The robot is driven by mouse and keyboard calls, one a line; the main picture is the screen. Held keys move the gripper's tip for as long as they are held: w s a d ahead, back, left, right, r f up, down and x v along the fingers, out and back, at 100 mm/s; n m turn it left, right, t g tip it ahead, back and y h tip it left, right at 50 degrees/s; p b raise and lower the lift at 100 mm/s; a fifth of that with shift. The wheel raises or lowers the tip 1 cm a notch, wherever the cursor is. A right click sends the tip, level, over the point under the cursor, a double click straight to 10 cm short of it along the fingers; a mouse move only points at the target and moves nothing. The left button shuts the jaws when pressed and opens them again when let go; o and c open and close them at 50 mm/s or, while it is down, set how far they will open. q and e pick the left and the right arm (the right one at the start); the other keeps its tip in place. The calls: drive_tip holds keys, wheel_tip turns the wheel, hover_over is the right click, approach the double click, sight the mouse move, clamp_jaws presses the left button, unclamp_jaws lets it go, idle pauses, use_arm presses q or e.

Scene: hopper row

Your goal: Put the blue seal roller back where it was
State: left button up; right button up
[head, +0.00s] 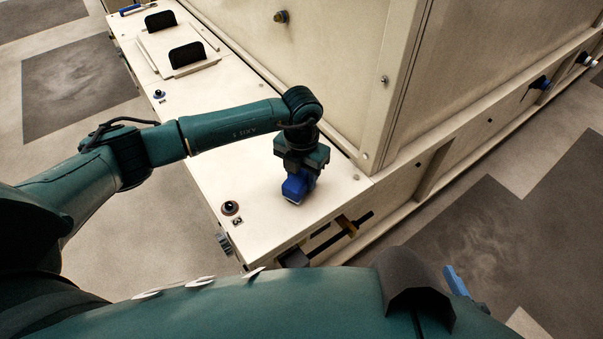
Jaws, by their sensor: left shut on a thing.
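The blue seal roller (294,190) is a small blue block-like thing with a pale lower end. My left gripper (299,172) points down over the near right part of the cream ledge and is shut on it. The gripper hides the roller's upper part. I cannot tell whether its lower end touches the ledge top.
The cream ledge (262,213) carries a round dark knob (230,208), another knob (159,95), two black-handled lids (187,56) and a blue-handled tool (131,9). A tall cream cabinet wall (330,60) rises behind. A dark slotted bar (348,226) is on the front side.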

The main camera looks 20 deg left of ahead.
use_arm(q)
drive_tip(key=shift+r, duration=0.1)
drive_tip(key=o, duration=1.1)
